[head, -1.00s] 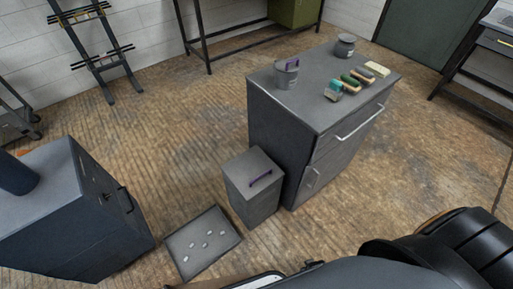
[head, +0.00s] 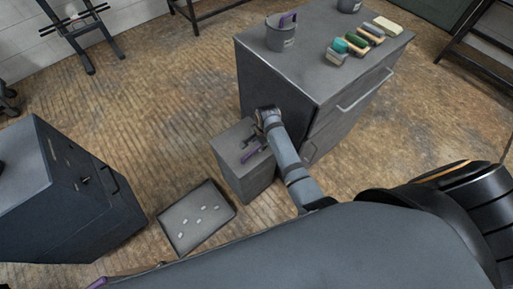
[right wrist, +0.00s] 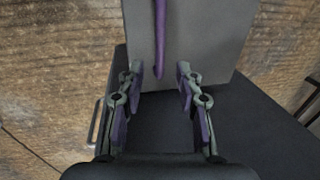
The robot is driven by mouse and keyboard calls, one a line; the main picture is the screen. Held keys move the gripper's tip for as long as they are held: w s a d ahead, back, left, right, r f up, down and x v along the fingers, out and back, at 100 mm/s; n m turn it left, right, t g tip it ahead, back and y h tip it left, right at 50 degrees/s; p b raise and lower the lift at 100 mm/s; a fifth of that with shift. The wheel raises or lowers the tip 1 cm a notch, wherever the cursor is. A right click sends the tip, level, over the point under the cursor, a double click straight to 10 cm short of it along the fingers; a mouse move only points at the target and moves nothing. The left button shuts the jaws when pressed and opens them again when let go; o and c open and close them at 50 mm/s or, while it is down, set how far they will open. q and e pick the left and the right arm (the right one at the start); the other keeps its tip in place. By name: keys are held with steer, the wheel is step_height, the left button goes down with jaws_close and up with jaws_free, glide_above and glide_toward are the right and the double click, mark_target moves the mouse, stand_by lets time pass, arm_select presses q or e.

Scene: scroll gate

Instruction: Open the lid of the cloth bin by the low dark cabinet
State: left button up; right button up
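The cloth bin (head: 248,181) is a grey box with its lid closed, standing against the low dark cabinet (head: 268,88). A purple bar handle (head: 254,153) lies on its lid. My right gripper (head: 249,142) is over the lid, close to the handle. In the right wrist view, the right gripper (right wrist: 159,74) is open, and the near end of the purple handle (right wrist: 159,35) lies between the fingertips in the picture. Contact cannot be told. A purple sliver at the lower left edge of the head view may be my left gripper; its fingers cannot be made out.
A shallow grey tray (head: 178,235) with several small white pieces lies on the floor left of the bin. A dark cabinet (head: 95,215) stands further left. A bucket (head: 281,36) and several brushes or blocks (head: 352,45) are on the low cabinet.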

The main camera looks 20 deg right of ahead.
mark_target(256, 149)
steer(key=f, duration=0.3)
steer(key=w+f+b, duration=0.1)
steer(key=f, duration=0.1)
steer(key=shift+a+f, duration=0.15)
steer(key=shift+f, duration=0.25)
arm_select(q)
steer(key=shift+w+f+t, duration=0.3)
steer(key=shift+w+f, duration=0.4)
steer(key=shift+w, duration=0.2)
arm_select(e)
steer(key=shift+w, duration=0.1)
arm_select(q)
steer(key=shift+s+d, duration=0.15)
arm_select(e)
steer(key=shift+c, duration=0.2)
arm_select(q)
steer(key=shift+s, duration=0.15)
arm_select(e)
jaws_close()
